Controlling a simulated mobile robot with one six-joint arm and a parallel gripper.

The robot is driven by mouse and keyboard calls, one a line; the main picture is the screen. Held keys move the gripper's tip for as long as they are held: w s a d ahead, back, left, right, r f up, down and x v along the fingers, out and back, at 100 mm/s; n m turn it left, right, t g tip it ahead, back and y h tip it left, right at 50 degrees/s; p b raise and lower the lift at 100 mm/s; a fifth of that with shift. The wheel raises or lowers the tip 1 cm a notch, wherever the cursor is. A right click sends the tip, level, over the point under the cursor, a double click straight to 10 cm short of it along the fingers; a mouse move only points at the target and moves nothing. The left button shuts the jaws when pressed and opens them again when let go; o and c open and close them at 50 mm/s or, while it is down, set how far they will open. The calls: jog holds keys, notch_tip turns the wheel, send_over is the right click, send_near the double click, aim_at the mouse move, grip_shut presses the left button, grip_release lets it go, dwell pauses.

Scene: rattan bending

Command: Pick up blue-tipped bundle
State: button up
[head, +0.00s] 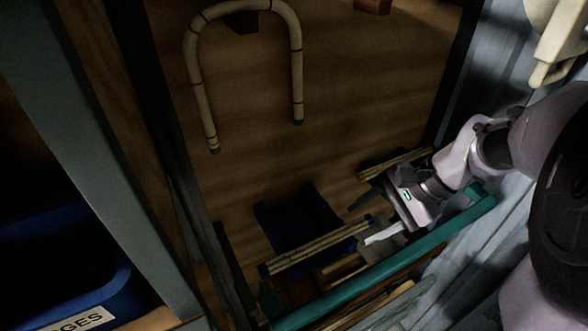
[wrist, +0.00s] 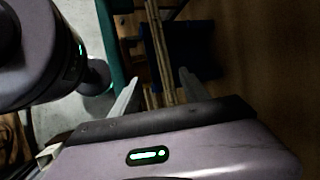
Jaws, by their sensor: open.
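The blue-tipped bundle (head: 318,247) is several pale rattan sticks lying slanted in the head view, with a dark blue tip at its lower-left end. My gripper (head: 366,222) is at the bundle's right end, jaws apart. In the wrist view, a bundle of sticks (wrist: 160,55) runs up the picture between the two separated fingers of my gripper (wrist: 157,92). Nothing is clamped. The lower part of the bundle there is hidden by the gripper body, and I cannot tell how far the fingertips are above it.
A dark blue bin (head: 295,222) lies behind the bundle. A teal rail (head: 385,262) runs along the front. Another bundle (head: 395,163) with yellowish ends lies behind my gripper. A bent rattan U-shape (head: 297,70) lies farther back on the wooden surface, with bare wood around it.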

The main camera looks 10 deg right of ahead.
send_near(321, 243)
notch_tip(321, 243, down, 2)
jog(key=d, duration=0.1)
jog(key=x, duration=0.2)
jog(key=a+x, duration=0.1)
jog(key=x, duration=0.2)
jog(key=r+x, duration=0.1)
jog(key=x, duration=0.1)
jog(key=shift+w+a+f, duration=0.25)
jog(key=shift+a, duration=0.15)
jog(key=shift+w+a, duration=0.1)
jog(key=shift+a, duration=0.1)
jog(key=shift+s+d, duration=0.2)
jog(key=shift+d, duration=0.05)
jog(key=shift+c, duration=1.2)
jog(key=c, duration=0.4)
grip_shut()
